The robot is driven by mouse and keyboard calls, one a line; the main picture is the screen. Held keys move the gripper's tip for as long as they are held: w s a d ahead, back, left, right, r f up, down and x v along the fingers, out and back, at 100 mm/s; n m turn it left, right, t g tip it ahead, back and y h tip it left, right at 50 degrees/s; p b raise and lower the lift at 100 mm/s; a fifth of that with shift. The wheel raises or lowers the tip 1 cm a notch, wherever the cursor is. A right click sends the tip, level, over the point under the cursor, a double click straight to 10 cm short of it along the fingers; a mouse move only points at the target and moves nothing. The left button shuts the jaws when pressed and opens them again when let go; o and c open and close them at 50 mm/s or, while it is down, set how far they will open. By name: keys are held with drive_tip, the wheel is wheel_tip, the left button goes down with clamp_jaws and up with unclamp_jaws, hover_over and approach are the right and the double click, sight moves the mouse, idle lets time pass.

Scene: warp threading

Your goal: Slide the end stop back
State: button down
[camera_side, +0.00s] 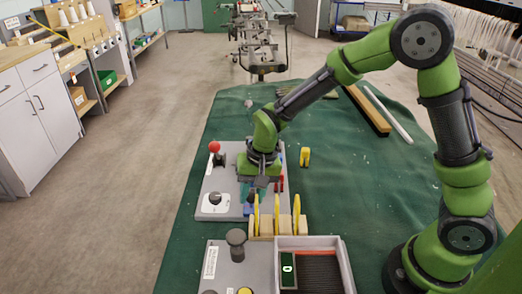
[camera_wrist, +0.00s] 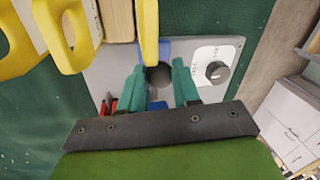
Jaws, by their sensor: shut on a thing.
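The end stop appears to be the blue piece (camera_wrist: 156,47) with a dark round knob (camera_wrist: 160,76), on the grey panel in the wrist view. My gripper (camera_wrist: 160,72) has its two teal fingers on either side of this knob, shut on it. In the side view my gripper (camera_side: 251,196) is low over the right part of the grey panel (camera_side: 213,183). A small blue part (camera_side: 249,209) shows just below the fingers there. The grip itself is mostly hidden by the wrist in the side view.
Yellow loops (camera_side: 277,214) stand in wooden blocks close in front of my gripper. A red-ball lever (camera_side: 214,147) and a white-plated dial (camera_side: 215,199) are on the panel's left. A grey box with a dark knob (camera_side: 236,239) is nearer. Green cloth (camera_side: 345,190) is clear to the right.

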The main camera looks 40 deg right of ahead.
drive_tip(key=c, duration=1.2)
unclamp_jaws()
drive_tip(key=shift+s+a, duration=0.25)
drive_tip(key=o, duration=0.4)
drive_tip(key=shift+w+d, duration=0.1)
drive_tip(key=d+r, duration=0.1)
drive_tip(key=r, duration=0.4)
drive_tip(key=s+r, duration=0.1)
drive_tip(key=r, duration=0.5)
drive_tip(key=d+r, duration=0.1)
drive_tip(key=r, duration=0.4)
drive_tip(key=shift+s+d+r, duration=0.3)
drive_tip(key=shift+s+d, duration=0.05)
drive_tip(key=shift+s, duration=0.05)
drive_tip(key=s+d+r+n+t, duration=0.1)
drive_tip(key=s+d+t, duration=0.1)
drive_tip(key=s, duration=0.2)
drive_tip(key=s+d+n+t, duration=0.1)
drive_tip(key=s+d+t, duration=0.1)
drive_tip(key=s, duration=0.3)
drive_tip(key=s+d+r+t, duration=0.1)
drive_tip(key=s+d+t, duration=0.1)
drive_tip(key=s, duration=0.3)
drive_tip(key=shift+s+d+r+n, duration=0.1)
drive_tip(key=shift+s+r+n, duration=0.1)
drive_tip(key=shift+r+n, duration=0.15)
